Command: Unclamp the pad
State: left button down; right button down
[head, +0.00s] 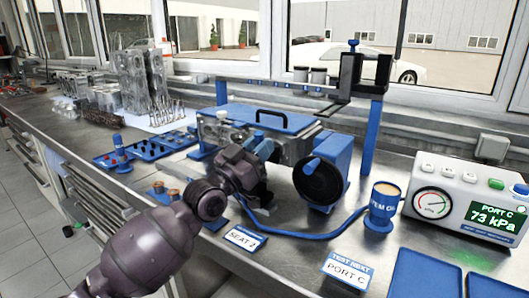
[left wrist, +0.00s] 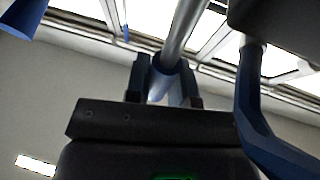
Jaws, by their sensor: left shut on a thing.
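A blue pad plate (head: 285,121) with a black handle (head: 283,115) lies on top of the metal cylinder head (head: 213,131) at the bench middle. My left gripper (head: 264,146) reaches in front of the cylinder head and is shut on a blue grip. In the left wrist view, the fingers (left wrist: 165,85) close around this grip, and a silver rod (left wrist: 184,25) runs up from it. My wrist and gripper hide part of the cylinder head and the clamp. I cannot tell how tightly the pad is pressed. My right gripper is not in view.
The tester (head: 466,205) reads PORT C, 73 kPa. A blue post with a black bracket (head: 366,120) rises behind. Blue trays (head: 425,275) lie front right.

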pick_arm(q)
jog(key=shift+s+a+f+m+t+h+b, duration=0.3)
jog(key=shift+s+a+m+t+h+b, duration=0.15)
jog(key=shift+s+h+b, duration=0.35)
jog(key=shift+w, duration=0.1)
jog(key=c, duration=1)
grip_release()
jog(key=shift+o, duration=0.2)
jog(key=s+a+f+p, duration=0.2)
jog(key=s+a, duration=0.8)
jog(key=a, duration=0.2)
jog(key=shift+s+a+f, duration=0.15)
jog(key=shift+s+f, duration=0.1)
jog(key=shift+f, duration=0.15)
